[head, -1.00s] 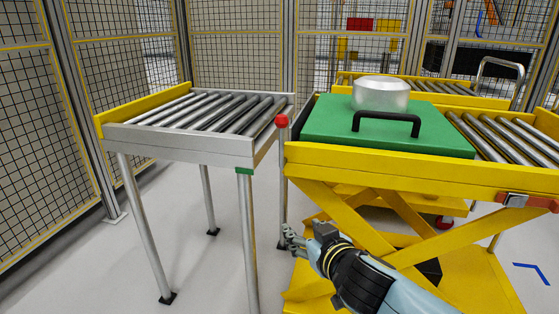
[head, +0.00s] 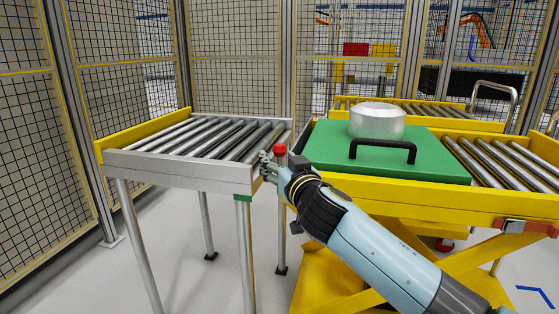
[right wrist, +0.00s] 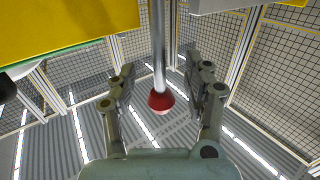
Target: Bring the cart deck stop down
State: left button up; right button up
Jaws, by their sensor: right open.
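A red ball knob (head: 280,150) tops an upright metal rod in the gap between the roller table and the yellow cart (head: 440,194). My right gripper (head: 266,164) is open just beside and a little below the knob in the head view. In the right wrist view, the red knob (right wrist: 160,101) and its rod (right wrist: 158,45) show between the two spread fingers of my right gripper (right wrist: 163,82); I see no grip on them. No part is labelled as the deck stop. My left gripper is out of view.
A green plate (head: 385,165) with a black handle and a silver round part (head: 377,121) rests on the cart deck. The roller table (head: 180,170) stands close on the left. A red lever (head: 525,225) sits on the cart's front rail. Mesh fencing (head: 235,70) stands behind.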

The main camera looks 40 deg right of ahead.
jog(key=shift+w, duration=0.15)
jog(key=shift+c, duration=0.4)
jog(key=shift+a, duration=0.1)
grip_shut()
jog(key=shift+w+f, duration=0.1)
jog(key=shift+f, duration=0.1)
